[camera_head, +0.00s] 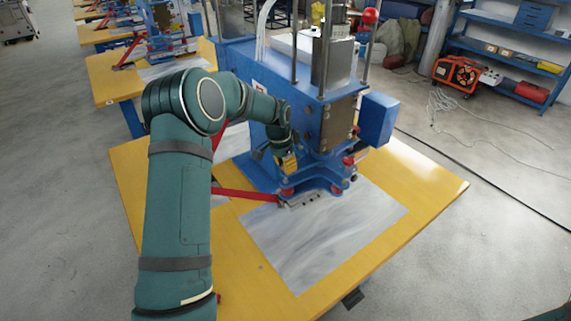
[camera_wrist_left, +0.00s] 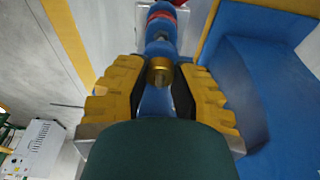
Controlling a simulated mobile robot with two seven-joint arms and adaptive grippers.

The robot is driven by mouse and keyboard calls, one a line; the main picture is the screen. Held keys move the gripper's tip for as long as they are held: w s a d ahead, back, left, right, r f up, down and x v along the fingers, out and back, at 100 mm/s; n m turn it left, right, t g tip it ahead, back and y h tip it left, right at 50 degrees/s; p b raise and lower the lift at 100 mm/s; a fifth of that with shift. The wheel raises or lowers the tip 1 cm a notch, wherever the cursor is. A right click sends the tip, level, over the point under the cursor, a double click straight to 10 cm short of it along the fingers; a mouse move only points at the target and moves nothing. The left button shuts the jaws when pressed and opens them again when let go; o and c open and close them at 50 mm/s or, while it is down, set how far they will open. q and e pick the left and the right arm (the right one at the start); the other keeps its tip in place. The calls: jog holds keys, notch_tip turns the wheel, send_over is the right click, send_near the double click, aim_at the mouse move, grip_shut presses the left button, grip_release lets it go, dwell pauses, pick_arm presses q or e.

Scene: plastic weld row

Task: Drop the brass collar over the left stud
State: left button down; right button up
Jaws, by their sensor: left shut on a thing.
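The brass collar (camera_wrist_left: 159,72) is a short gold ring between the fingertips of my left gripper (camera_wrist_left: 160,80) in the left wrist view. The gripper is shut on it. In the head view my left gripper (camera_head: 287,161) hangs at the front left of the blue welding machine, above a red-tipped part (camera_head: 287,192) of its base. In the left wrist view, blue rounded parts (camera_wrist_left: 161,47) of the machine lie just beyond the collar. I cannot make out the left stud clearly, or whether the collar touches it. My right gripper is out of view.
The blue machine (camera_head: 262,75) stands on a yellow table (camera_head: 420,172), with a blue box (camera_head: 377,120) on its right side. A grey sheet (camera_head: 325,232) covers the table front and is mostly clear. A red bar (camera_head: 245,195) lies left of the base.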

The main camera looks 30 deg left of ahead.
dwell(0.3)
pick_arm(q)
jog(key=shift+c, duration=1.5)
grip_release()
jog(key=shift+r+p, duration=2.1)
jog(key=shift+r, duration=1.4)
jog(key=shift+f, duration=0.1)
